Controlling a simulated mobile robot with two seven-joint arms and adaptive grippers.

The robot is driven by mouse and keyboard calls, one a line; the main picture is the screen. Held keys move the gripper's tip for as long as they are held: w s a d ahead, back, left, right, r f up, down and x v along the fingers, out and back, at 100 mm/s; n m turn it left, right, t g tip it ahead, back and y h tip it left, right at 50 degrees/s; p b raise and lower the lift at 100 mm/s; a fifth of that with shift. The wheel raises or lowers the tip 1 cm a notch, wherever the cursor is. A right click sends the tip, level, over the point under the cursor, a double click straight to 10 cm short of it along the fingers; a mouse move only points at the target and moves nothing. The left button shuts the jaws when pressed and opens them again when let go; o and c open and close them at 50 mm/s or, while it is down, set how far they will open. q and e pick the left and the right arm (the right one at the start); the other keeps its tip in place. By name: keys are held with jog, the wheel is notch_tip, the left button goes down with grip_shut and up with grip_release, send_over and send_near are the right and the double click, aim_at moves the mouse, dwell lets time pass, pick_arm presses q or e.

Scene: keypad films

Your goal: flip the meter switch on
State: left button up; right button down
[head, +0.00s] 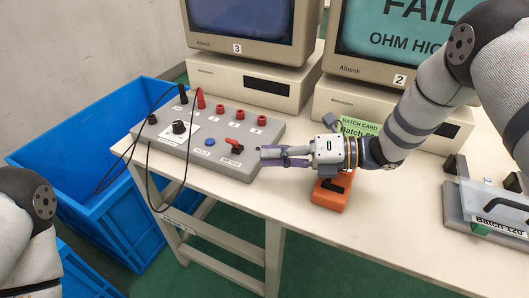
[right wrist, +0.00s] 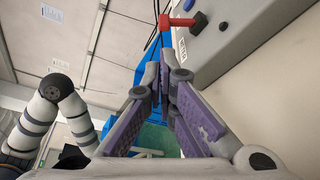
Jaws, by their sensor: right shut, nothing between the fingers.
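The grey control box (head: 205,140) lies at the table's left end. Its red meter switch (head: 234,146) sits near the front right corner, above a label reading METER. I cannot tell which way the switch is set. My right gripper (head: 264,153) is shut and empty, its fingers pointing left, just right of the box and close to the switch, apparently apart from it. In the right wrist view the red switch lever (right wrist: 181,20) rises from the box (right wrist: 215,40) beyond the fingertips. My left gripper is out of view; only its arm shows at lower left.
The box also carries a black knob, a blue button and several red terminals with black leads. An orange handheld meter (head: 332,192) lies under my right wrist. Two monitors (head: 255,25) stand behind. Blue bins (head: 70,165) are left of the table (head: 400,220). The table's front middle is clear.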

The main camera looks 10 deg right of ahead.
aim_at(240, 166)
jog(key=x, duration=0.7)
jog(key=shift+w+a, duration=0.1)
jog(key=shift+a, duration=0.1)
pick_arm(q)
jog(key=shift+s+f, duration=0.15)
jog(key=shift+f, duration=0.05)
